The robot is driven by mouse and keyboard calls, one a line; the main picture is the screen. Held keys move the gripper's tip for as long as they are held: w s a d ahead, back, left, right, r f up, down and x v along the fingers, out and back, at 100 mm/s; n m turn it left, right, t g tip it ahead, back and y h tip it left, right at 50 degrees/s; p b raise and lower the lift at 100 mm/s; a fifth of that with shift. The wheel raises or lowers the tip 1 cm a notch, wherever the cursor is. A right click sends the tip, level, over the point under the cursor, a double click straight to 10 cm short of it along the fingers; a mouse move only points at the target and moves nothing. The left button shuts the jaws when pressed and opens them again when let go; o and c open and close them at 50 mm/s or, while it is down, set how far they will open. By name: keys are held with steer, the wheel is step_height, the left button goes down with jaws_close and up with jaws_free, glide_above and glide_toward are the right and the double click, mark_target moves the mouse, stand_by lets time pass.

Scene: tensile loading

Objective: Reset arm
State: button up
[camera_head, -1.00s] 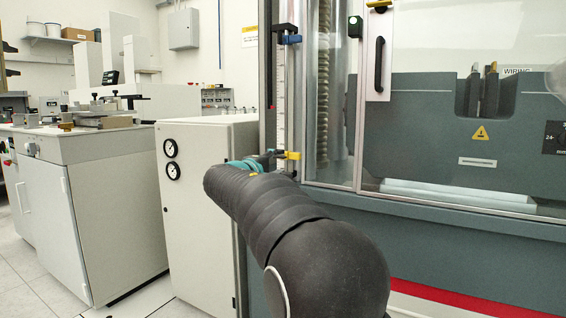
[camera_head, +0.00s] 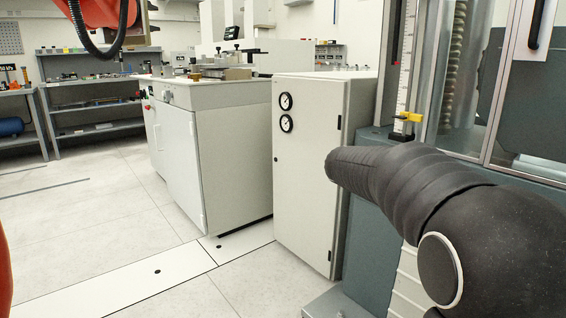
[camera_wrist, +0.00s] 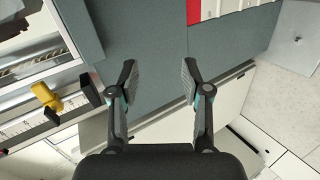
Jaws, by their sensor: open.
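My gripper (camera_wrist: 158,80) is open and empty in the wrist view, its two fingers apart with the teal-grey machine base (camera_wrist: 140,35) behind them. In the head view my dark arm reaches in from the lower right, and the gripper itself is hidden behind it. The testing machine (camera_head: 512,100) stands at the right of the head view. A yellow clamp (camera_head: 411,117) sits on its white ruled scale (camera_head: 405,75). The yellow clamp also shows at the left of the wrist view (camera_wrist: 47,97), apart from the fingers.
A white cabinet (camera_head: 310,170) with two gauges stands close to my arm. A grey bench cabinet (camera_head: 225,160) with equipment is left of it. Shelves (camera_head: 100,95) stand at the back left. The tiled floor (camera_head: 95,220) at the left is clear. An orange machine part (camera_head: 90,15) hangs at top left.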

steer(key=s+a+f+m+y+p, duration=0.1)
steer(key=s+a+f+m+y, duration=0.1)
steer(key=s, duration=1)
steer(key=s+a+f+m+y+p, duration=0.1)
steer(key=s+a, duration=0.5)
steer(key=s, duration=0.6)
steer(key=s+a+f+m+g+y+p, duration=0.1)
steer(key=s+a+f+m+y, duration=0.2)
steer(key=s, duration=0.9)
steer(key=a+f+y, duration=0.1)
steer(key=a+y, duration=0.1)
steer(key=y, duration=0.1)
steer(key=shift+s+f+y+p, duration=0.15)
steer(key=shift+s+y+p, duration=0.15)
steer(key=shift+y, duration=0.1)
